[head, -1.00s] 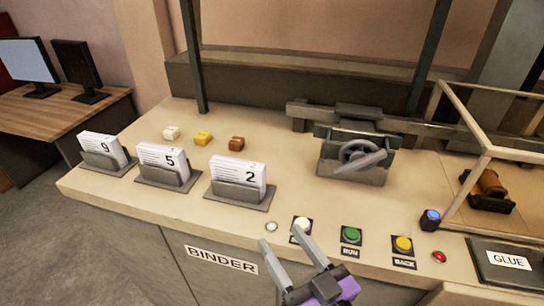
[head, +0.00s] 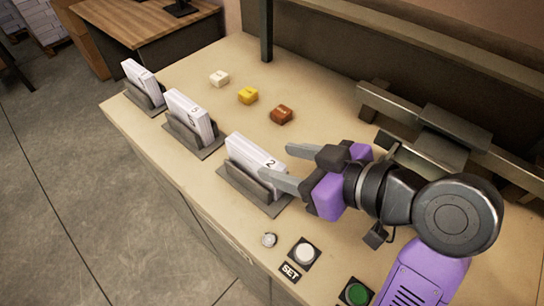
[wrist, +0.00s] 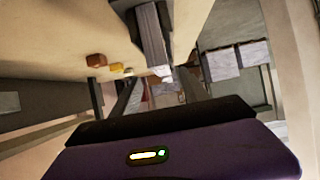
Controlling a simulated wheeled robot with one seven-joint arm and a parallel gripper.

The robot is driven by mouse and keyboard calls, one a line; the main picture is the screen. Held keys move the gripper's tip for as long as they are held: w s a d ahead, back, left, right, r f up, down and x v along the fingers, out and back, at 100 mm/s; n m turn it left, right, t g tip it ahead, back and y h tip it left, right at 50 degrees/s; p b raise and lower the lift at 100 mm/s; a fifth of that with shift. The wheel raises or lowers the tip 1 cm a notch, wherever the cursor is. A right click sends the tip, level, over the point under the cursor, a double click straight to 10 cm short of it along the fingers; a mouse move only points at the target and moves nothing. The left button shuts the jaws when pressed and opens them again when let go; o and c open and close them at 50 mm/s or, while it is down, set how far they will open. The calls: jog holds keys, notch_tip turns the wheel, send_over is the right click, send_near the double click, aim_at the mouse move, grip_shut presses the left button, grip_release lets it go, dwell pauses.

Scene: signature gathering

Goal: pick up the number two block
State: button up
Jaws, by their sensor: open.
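The number two block (head: 257,158) is a white stack of sheets marked "2", upright in a grey holder (head: 238,179) on the bench. My gripper (head: 287,167) is open, its two grey fingers pointing left at the right end of the block. In the head view one finger shows behind the block's end and the other in front of it. I cannot tell whether they touch it. In the wrist view the block (wrist: 152,40) appears at the top, with the dark fingers below it.
Two more stacks in holders, the "5" stack (head: 188,117) and another (head: 141,80), stand to the left. White (head: 219,77), yellow (head: 247,95) and brown (head: 281,115) small blocks lie behind. A SET button (head: 304,252) and green button (head: 356,293) are at the front.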

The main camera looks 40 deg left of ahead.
aim_at(256, 154)
jog(key=shift+f, duration=0.2)
jog(key=shift+a+f, duration=0.2)
jog(key=shift+a, duration=0.2)
jog(key=p+x, duration=0.1)
jog(key=x, duration=0.2)
jog(key=r+p+x, duration=0.1)
jog(key=x, duration=0.2)
jog(key=shift+s+a, duration=0.1)
jog(key=shift+a, duration=0.1)
jog(key=shift+a+f, duration=0.35)
jog(key=shift+r, duration=0.1)
grip_shut()
